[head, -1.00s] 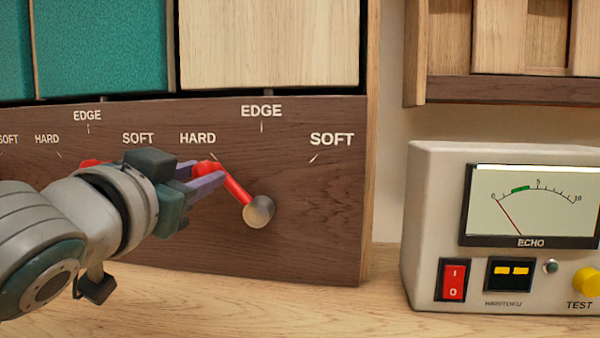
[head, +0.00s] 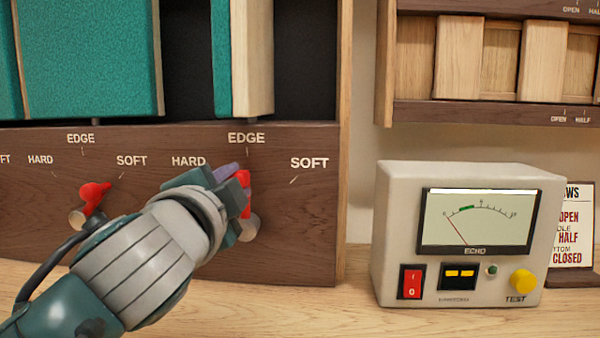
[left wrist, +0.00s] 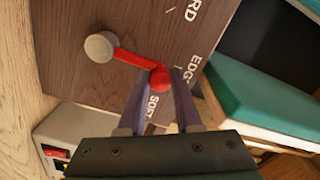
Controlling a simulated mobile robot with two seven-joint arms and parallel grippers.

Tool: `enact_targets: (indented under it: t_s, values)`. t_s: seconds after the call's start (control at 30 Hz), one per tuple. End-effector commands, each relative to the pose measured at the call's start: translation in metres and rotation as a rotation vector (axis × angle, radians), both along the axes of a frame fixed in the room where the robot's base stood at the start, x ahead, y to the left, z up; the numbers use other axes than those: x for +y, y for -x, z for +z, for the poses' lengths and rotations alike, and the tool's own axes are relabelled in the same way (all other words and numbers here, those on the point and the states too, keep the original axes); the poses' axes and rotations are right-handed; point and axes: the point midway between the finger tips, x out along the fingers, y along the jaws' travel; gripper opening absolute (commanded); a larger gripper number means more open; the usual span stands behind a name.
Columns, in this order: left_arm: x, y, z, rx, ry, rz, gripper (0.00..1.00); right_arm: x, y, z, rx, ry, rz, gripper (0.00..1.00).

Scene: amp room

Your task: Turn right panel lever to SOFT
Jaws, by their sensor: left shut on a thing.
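The right panel lever (head: 246,207) is red with a round grey hub on the dark wood board, and points up towards the EDGE mark (head: 246,138). Its SOFT mark (head: 309,163) is to the right, its HARD mark (head: 188,161) to the left. My left gripper (head: 238,178) is shut on the lever's red end and partly hides it. In the left wrist view the lever's ball end (left wrist: 160,80) sits between the fingers of the gripper (left wrist: 166,74). The right panel (head: 245,60) above stands nearly edge-on. My right gripper is not in view.
The left lever (head: 94,195) points up and right towards its own SOFT mark, beside my left arm. A grey ECHO meter box (head: 395,210) stands on the table at right, with a sign (head: 573,225) behind it. Board space right of the lever is clear.

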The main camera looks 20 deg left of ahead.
Motion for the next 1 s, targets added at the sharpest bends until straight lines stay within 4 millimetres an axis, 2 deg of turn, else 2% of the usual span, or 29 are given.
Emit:
enact_targets:
  t_s: [0.2,0.6,1.0]
  values:
    - [-0.019,-0.004,-0.001,0.047,-0.201,-0.004,0.00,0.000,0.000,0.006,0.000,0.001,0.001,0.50]
    - [-0.044,-0.011,-0.013,0.126,-0.536,-0.003,0.00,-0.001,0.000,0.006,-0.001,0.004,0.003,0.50]
    - [-0.056,-0.013,-0.023,0.172,-0.720,-0.002,0.00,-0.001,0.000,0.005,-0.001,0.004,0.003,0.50]
